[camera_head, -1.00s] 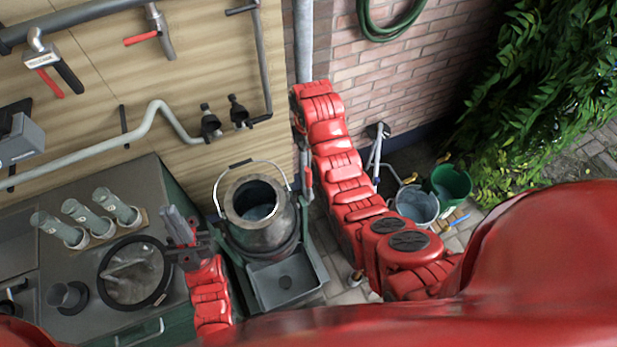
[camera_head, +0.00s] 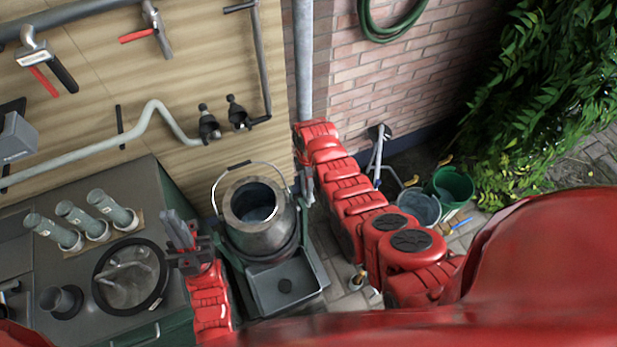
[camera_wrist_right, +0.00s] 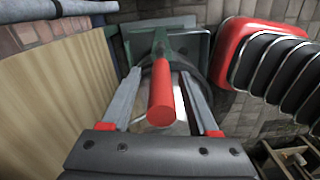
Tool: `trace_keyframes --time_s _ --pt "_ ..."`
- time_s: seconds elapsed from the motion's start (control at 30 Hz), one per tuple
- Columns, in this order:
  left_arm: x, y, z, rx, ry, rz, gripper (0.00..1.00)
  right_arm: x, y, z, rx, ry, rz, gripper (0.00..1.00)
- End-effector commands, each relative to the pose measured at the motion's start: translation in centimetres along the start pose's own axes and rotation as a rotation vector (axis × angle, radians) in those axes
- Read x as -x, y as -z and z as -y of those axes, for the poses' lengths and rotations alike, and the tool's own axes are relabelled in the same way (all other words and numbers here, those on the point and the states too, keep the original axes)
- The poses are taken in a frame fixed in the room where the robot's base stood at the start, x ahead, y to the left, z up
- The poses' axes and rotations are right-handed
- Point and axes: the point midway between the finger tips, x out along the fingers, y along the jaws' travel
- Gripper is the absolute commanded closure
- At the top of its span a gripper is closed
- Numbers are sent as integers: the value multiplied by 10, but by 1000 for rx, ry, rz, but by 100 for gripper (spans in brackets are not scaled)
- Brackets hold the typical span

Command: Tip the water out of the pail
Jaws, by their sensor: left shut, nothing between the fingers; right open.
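The metal pail (camera_head: 236,238) stands upright in a green stand (camera_head: 318,262) beside the workbench, with water (camera_head: 258,212) visible inside and a thin wire bail over its mouth. My right gripper (camera_head: 308,186) is close to the pail's right side, partly hidden by my arm. In the right wrist view its grey fingers (camera_wrist_right: 161,85) are apart, one on each side of a red cylindrical handle (camera_wrist_right: 161,103). Whether they touch it I cannot tell. My left gripper (camera_head: 180,228) is shut and empty, left of the pail above the workbench.
A grey basin (camera_head: 310,290) sits in front of the pail. The workbench at left holds several grey tubes (camera_head: 75,221) and a round black-rimmed dish (camera_head: 160,300). A grey bucket (camera_head: 422,206) and a green bucket (camera_head: 455,184) stand on the paving at right.

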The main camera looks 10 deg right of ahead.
Motion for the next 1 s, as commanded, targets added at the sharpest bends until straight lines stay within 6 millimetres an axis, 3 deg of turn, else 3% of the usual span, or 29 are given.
trace_keyframes --time_s 0.37,0.7,1.0 --pt "0 0 0 0 0 0 100 -3 0 1 -1 1 0 41" --pt "0 0 0 0 0 0 100 -3 0 1 0 1 0 100" --pt "0 0 0 0 0 0 100 -3 0 0 0 0 0 100"
